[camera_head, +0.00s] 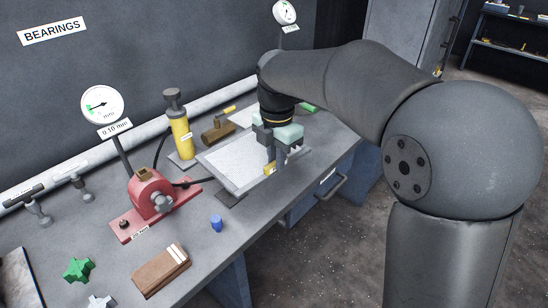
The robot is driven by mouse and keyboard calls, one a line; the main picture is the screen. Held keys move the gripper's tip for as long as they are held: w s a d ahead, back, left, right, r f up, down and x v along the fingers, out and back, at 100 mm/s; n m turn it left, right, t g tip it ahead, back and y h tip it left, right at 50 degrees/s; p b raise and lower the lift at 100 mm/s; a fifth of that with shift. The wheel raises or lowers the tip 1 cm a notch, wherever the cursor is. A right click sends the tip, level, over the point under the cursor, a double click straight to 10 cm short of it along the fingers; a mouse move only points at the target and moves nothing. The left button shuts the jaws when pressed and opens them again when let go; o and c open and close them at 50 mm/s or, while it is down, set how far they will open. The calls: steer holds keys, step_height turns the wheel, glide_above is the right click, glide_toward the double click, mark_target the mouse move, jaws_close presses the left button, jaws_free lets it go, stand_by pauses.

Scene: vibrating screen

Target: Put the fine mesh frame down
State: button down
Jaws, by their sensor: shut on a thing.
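The fine mesh frame (235,157) is a flat, pale grey mesh panel with a thin rim, over the middle of the workbench. My gripper (274,168) points down at the frame's right edge and is shut on it, close to a small yellow tag. The arm and gripper hide part of the frame's right side. A dark flat piece (230,199) shows beneath the frame's front corner. I cannot tell whether the frame touches the bench or hangs slightly above it.
A red bearing fixture (152,196) with a dial gauge (102,104) stands left of the frame. A yellow cylinder (181,138) stands behind its left side. A blue piece (217,223), a brown block (161,271) and a green star knob (79,269) lie nearer the front.

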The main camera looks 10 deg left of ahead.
steer(key=shift+s+a+r+n, duration=0.1)
steer(key=shift+a+n, duration=0.3)
steer(key=shift+a, duration=0.1)
steer(key=w+d+f, duration=0.1)
steer(key=w, duration=0.1)
steer(key=w+d+f+p, duration=0.1)
steer(key=w, duration=0.2)
steer(key=w+d+f+p, duration=0.1)
steer(key=w, duration=0.2)
steer(key=shift+w+d+f, duration=0.15)
steer(key=shift+d+f, duration=0.1)
steer(key=shift+f, duration=0.15)
steer(key=w+f, duration=0.1)
steer(key=w+d+f, duration=0.1)
steer(key=f, duration=0.1)
steer(key=w+f+p, duration=0.1)
steer(key=shift+w+d+f, duration=0.2)
steer(key=shift+w+f, duration=0.05)
steer(key=shift+f, duration=0.15)
steer(key=shift+w+d+f, duration=0.15)
steer(key=shift+w+f, duration=0.1)
steer(key=shift+f, duration=0.15)
steer(key=shift+w+f, duration=0.2)
steer(key=shift+f, duration=1.55)
steer(key=shift+f, duration=0.15)
steer(key=c, duration=1.4)
jaws_free()
